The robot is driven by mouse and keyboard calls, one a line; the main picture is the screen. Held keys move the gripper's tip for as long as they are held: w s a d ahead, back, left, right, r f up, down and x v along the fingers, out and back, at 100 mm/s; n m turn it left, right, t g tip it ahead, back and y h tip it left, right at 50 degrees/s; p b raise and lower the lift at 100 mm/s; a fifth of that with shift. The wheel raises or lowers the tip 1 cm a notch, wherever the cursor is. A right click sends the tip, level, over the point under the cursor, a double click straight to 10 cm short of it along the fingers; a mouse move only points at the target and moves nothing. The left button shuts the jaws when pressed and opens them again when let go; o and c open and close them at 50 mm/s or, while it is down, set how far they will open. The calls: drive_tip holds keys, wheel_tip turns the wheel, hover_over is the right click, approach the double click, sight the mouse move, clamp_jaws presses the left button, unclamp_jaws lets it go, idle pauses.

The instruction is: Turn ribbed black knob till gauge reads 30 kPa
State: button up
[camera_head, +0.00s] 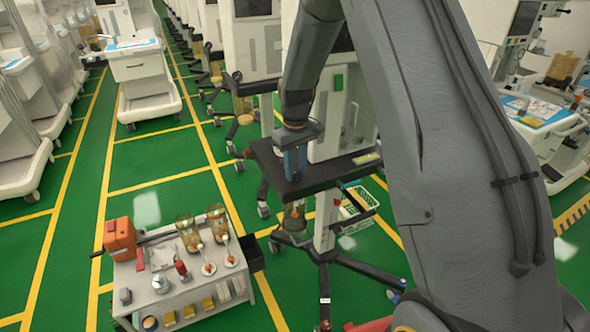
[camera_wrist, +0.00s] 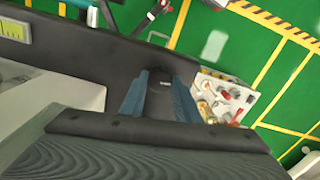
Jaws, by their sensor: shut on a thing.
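My gripper (camera_head: 294,168) points down at the left end of a dark shelf (camera_head: 318,178) on a wheeled stand. In the wrist view its two blue-grey fingers (camera_wrist: 160,98) are shut on a dark piece that looks like the ribbed black knob (camera_wrist: 161,86). Its ribs cannot be made out, and the fingers hide its sides. In the head view the fingers hide the knob. I cannot make out a gauge face or needle in either view. A clear jar with orange inside (camera_head: 294,220) hangs below the shelf.
A yellow-green panel (camera_head: 367,158) lies on the shelf's right part. A low grey trolley (camera_head: 190,290) with two amber jars and an orange box stands front left. A pale green basket (camera_head: 358,205) is beside the stand.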

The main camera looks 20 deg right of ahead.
sight(296, 172)
idle(0.3)
drive_tip(key=o, duration=1)
drive_tip(key=shift+o, duration=0.2)
drive_tip(key=shift+r, duration=0.15)
drive_tip(key=shift+r+b, duration=1.05)
drive_tip(key=shift+r, duration=2.7)
drive_tip(key=s+m+t, duration=0.1)
drive_tip(key=s+m, duration=0.3)
drive_tip(key=s, duration=2.3)
drive_tip(key=shift+f, duration=0.25)
drive_tip(key=shift+d, duration=0.1)
